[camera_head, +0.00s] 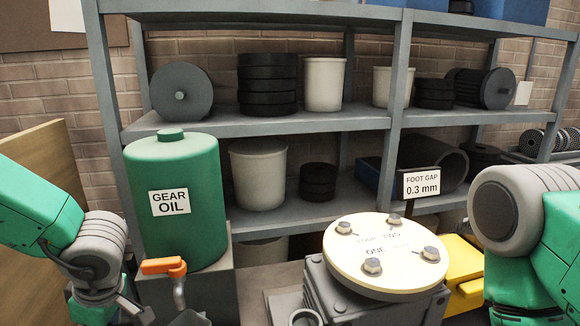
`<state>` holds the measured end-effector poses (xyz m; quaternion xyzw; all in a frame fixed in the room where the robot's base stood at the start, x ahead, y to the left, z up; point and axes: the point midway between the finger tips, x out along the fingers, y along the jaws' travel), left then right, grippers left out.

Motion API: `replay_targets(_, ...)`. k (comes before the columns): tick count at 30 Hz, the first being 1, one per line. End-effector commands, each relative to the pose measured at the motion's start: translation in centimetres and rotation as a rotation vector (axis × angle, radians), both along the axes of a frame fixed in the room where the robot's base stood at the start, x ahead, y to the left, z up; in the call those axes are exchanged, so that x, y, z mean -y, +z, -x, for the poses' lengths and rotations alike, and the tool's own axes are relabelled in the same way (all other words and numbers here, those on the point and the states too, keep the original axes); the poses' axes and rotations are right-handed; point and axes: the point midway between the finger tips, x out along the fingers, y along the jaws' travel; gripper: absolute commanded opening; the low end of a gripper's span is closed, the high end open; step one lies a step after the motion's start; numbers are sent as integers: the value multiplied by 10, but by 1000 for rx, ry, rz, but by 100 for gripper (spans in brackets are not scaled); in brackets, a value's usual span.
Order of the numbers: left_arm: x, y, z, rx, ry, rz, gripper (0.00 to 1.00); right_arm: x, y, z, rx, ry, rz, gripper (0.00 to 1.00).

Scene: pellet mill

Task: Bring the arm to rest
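My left arm comes in from the left edge and bends down at a grey joint. Part of my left gripper (132,308) shows at the bottom edge, just left of the orange-handled tap (164,266). Its fingertips are cut off or too small to read, so I cannot tell whether it is open or shut. My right arm, green with a large grey joint, fills the right edge and runs down out of the picture. My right gripper is not in view.
A green gear oil drum (178,205) stands on a block behind the tap. A round cream plate (385,252) with several bolts sits on a grey housing (340,303) in front. A foot gap sign (422,184) stands behind it. Grey shelves (270,122) with tubs and discs line the back.

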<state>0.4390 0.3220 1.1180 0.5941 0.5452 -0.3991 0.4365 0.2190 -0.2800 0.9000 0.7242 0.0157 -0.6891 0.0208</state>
Motion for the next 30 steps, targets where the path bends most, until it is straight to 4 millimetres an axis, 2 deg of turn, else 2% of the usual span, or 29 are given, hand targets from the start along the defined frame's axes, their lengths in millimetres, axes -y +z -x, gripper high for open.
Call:
replay_targets(5,-17,-56,13,-11,-229,-127,49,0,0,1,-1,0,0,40)
replay_targets(8,-21,-95,29,-30,-436,-181,49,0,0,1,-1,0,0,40)
replay_targets(11,-17,-133,54,-60,-667,-190,49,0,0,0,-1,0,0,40)
replay_targets(15,-3,-178,105,-124,-978,-129,49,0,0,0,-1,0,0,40)
replay_targets(21,17,-213,184,-224,-1304,30,49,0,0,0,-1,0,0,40)
replay_targets(26,28,-224,247,-307,-1501,181,49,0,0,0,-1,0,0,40)
replay_targets(27,30,-232,250,-308,-1520,193,49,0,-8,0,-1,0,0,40)
replay_targets(30,31,-258,243,-298,-1522,178,49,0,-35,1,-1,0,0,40)
